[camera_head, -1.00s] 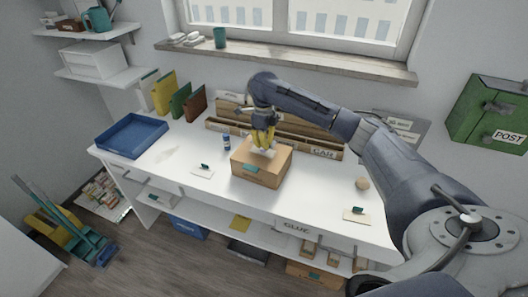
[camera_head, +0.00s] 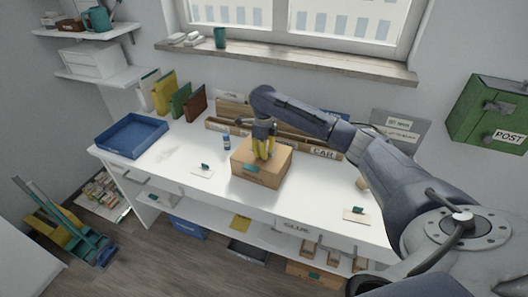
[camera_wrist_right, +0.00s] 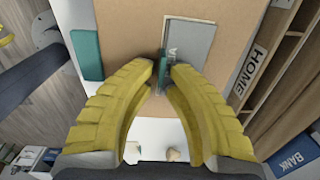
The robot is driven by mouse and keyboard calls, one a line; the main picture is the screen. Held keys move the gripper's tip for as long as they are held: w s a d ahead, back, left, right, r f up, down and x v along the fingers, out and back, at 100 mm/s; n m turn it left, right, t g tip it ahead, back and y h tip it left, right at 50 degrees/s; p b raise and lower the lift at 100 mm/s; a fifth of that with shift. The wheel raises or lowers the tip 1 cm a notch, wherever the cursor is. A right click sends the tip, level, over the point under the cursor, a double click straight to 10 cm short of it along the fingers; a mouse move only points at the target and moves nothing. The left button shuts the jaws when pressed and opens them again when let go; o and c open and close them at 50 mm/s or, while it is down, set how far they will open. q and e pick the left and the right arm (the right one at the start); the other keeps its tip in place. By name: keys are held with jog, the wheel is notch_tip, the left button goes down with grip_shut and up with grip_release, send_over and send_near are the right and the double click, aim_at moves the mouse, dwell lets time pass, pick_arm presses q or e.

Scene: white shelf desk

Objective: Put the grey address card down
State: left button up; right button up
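The grey address card (camera_wrist_right: 188,50), with printed letters and a narrow teal grip, is at the top of the cardboard box (camera_head: 250,172) in the right wrist view. My right gripper (camera_wrist_right: 163,68) has its yellow fingertips close together on either side of the teal grip and appears shut on it. In the head view my right gripper (camera_head: 264,157) points down at the box top, and the card is too small or hidden to make out there. Whether the card rests fully on the box is hard to tell. My left gripper is not in view.
The box stands on the white desk (camera_head: 315,195). Behind it is a wooden sorter (camera_head: 322,153) with labels. A blue tray (camera_head: 130,138) and several upright folders (camera_head: 181,100) are to the left. Small cards with teal grips lie on either side. Clear desk lies right of the box.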

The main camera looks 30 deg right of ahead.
jog(key=shift+o, duration=1.4)
jog(key=shift+r, duration=0.1)
notch_tip(320, 180, up, 12)
jog(key=shift+a, duration=0.15)
jog(key=shift+s, duration=0.1)
